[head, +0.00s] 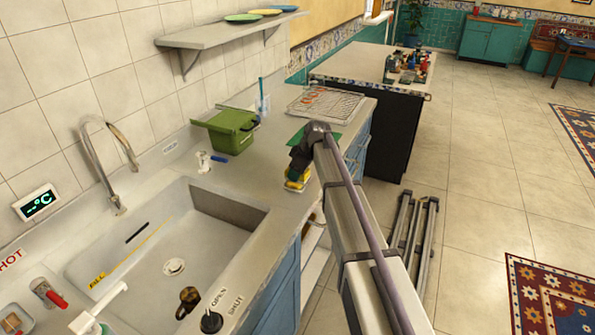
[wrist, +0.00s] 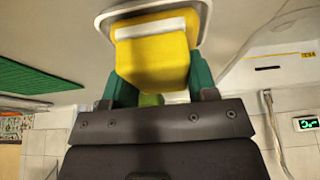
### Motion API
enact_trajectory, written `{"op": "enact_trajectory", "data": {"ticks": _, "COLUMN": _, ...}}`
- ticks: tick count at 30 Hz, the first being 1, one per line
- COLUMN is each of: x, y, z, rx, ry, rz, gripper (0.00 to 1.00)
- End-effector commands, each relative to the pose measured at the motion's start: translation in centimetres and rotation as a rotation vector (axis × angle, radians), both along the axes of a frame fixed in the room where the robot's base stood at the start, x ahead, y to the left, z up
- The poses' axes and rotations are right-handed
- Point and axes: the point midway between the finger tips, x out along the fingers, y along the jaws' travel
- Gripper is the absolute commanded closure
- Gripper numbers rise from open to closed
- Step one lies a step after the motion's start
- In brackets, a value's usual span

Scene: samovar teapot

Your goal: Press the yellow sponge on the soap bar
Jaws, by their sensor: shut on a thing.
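My gripper (wrist: 160,75) is shut on the yellow sponge (wrist: 152,65), which sits between its two green fingers in the wrist view. The sponge's far end is at a pale bar (wrist: 150,27), which looks like the soap bar, inside a white-rimmed dish (wrist: 204,12). I cannot tell whether sponge and bar touch. In the head view, the dark gripper is low over the counter edge right of the sink, with a bit of the yellow sponge (head: 298,177) showing beneath it. The soap bar is not clear there.
The sink (head: 150,250) with its faucet (head: 110,160) lies to the left. A green box (head: 232,130) stands on the counter behind, with a wire rack (head: 325,103) farther back. A green mat (head: 325,141) lies by my arm.

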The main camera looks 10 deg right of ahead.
Motion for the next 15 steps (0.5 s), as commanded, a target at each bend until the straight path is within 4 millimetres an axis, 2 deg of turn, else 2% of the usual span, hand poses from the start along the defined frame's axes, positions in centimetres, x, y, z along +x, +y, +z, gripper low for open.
{"op": "enact_trajectory", "data": {"ticks": 8, "x": -0.1, "y": 0.0, "z": 0.0, "rx": -0.001, "ry": 0.002, "rz": 0.0, "gripper": 0.66}}
{"op": "enact_trajectory", "data": {"ticks": 15, "x": 0.0, "y": 0.0, "z": 2.3, "rx": 0.0, "ry": 0.001, "rz": 0.0, "gripper": 0.66}}
